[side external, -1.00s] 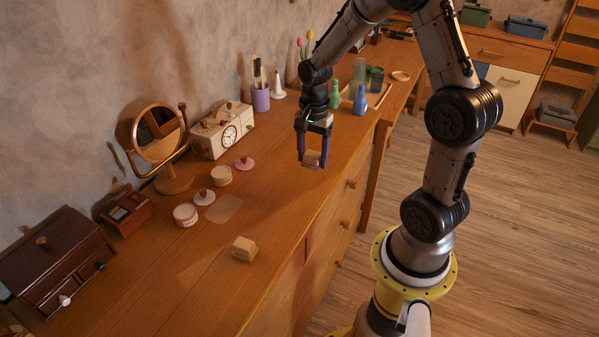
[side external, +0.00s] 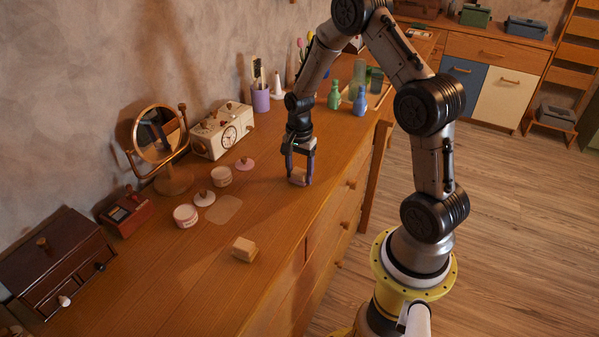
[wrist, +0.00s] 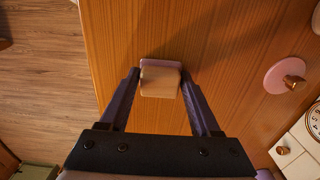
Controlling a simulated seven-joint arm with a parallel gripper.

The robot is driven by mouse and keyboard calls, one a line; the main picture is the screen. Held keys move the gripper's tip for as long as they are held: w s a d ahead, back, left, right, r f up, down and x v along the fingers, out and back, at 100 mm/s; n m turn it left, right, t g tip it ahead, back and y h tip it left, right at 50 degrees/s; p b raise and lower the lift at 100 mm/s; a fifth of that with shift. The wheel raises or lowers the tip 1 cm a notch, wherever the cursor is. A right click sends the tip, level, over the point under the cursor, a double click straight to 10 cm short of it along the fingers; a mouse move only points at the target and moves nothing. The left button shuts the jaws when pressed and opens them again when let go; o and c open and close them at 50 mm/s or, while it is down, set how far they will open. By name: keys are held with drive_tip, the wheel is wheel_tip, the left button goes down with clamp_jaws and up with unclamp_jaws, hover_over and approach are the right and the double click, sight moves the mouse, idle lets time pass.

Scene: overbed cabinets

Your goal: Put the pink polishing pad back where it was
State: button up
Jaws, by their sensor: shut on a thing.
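The pink polishing pad (side external: 298,178) is a small block with a pale wooden upper part and a pink underside. It also shows in the wrist view (wrist: 160,82), with a pink edge along its far side. My gripper (side external: 299,181) is shut on it, one dark purple finger on each side. The pad is low over the wooden dresser top (side external: 270,210), near its front edge. I cannot tell whether it touches the wood. A similar tan block (side external: 244,249) rests farther left on the dresser top.
A flat pale rectangular patch (side external: 223,209) lies near two small jars (side external: 185,215) (side external: 221,176), a white lid (side external: 204,198) and a pink knobbed lid (side external: 245,164). A clock box (side external: 222,131) and round mirror (side external: 158,135) stand behind. Bottles (side external: 360,101) stand to the right. Wood around the pad is clear.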

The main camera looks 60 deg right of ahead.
sight(299, 171)
drive_tip(key=shift+f, duration=0.1)
drive_tip(key=o, duration=1.3)
wheel_tip(299, 171, up, 12)
drive_tip(key=s+a+r+n+t, duration=0.2)
drive_tip(key=s+a+r+n, duration=0.45)
drive_tip(key=a+r, duration=0.35)
drive_tip(key=s+a+r+n+t, duration=0.3)
drive_tip(key=s+a+n, duration=0.4)
drive_tip(key=s+n, duration=0.4)
drive_tip(key=shift+s+r+t, duration=0.3)
drive_tip(key=shift+s+r, duration=0.1)
drive_tip(key=shift+s, duration=0.1)
drive_tip(key=shift+a+n, duration=0.1)
drive_tip(key=shift+n, duration=0.15)
